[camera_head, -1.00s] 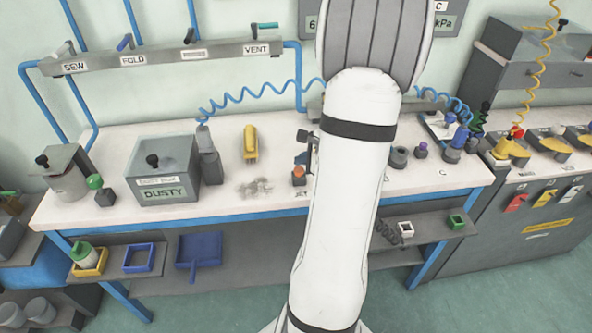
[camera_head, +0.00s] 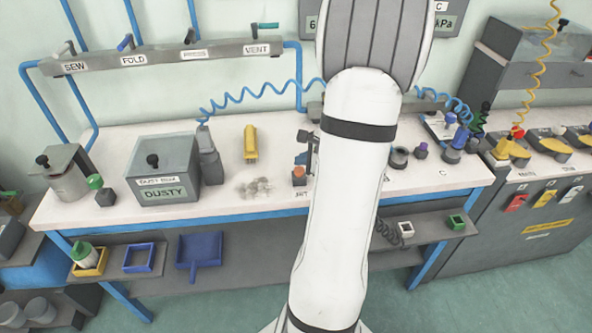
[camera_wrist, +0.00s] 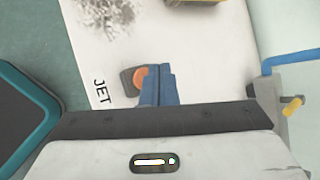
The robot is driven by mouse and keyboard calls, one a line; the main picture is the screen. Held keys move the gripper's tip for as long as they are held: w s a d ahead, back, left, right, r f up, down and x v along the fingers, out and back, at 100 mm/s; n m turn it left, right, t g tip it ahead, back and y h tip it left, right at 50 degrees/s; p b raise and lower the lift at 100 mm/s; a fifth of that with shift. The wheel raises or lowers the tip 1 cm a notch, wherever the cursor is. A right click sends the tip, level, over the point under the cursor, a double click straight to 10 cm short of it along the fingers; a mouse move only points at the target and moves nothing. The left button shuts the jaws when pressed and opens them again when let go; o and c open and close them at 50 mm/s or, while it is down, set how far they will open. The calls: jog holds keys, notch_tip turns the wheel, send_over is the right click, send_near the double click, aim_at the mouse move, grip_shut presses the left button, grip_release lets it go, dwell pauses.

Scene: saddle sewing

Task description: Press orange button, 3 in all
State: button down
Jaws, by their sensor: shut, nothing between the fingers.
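The orange button (camera_head: 299,171) sits on a small dark block near the front edge of the white bench, left of my arm. In the wrist view, the orange button (camera_wrist: 140,77) shows as a round cap on its dark base beside the JET label. My gripper (camera_wrist: 158,84) is shut and empty, its blue fingers together. The fingers overlap the right side of the button in that view. I cannot tell whether they touch it. In the head view my arm hides most of the gripper.
Grey dust (camera_head: 258,187) lies left of the button. The grey DUSTY box (camera_head: 163,170) stands farther left. A dark stand (camera_head: 305,146) rises just behind the button. Grey and purple parts are right of my arm.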

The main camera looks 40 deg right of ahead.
aim_at(302, 171)
jog(key=shift+f, duration=0.2)
jog(key=shift+s+f+b, duration=0.1)
jog(key=shift+f+b, duration=0.2)
jog(key=shift+b, duration=0.4)
jog(key=shift+f+b, duration=0.45)
jog(key=shift+b, duration=0.15)
dwell(0.6)
jog(key=shift+r, duration=0.15)
jog(key=shift+r+p, duration=0.6)
jog(key=shift+r, duration=0.2)
jog(key=shift+r+p, duration=1.85)
jog(key=shift+r, duration=0.7)
dwell(0.6)
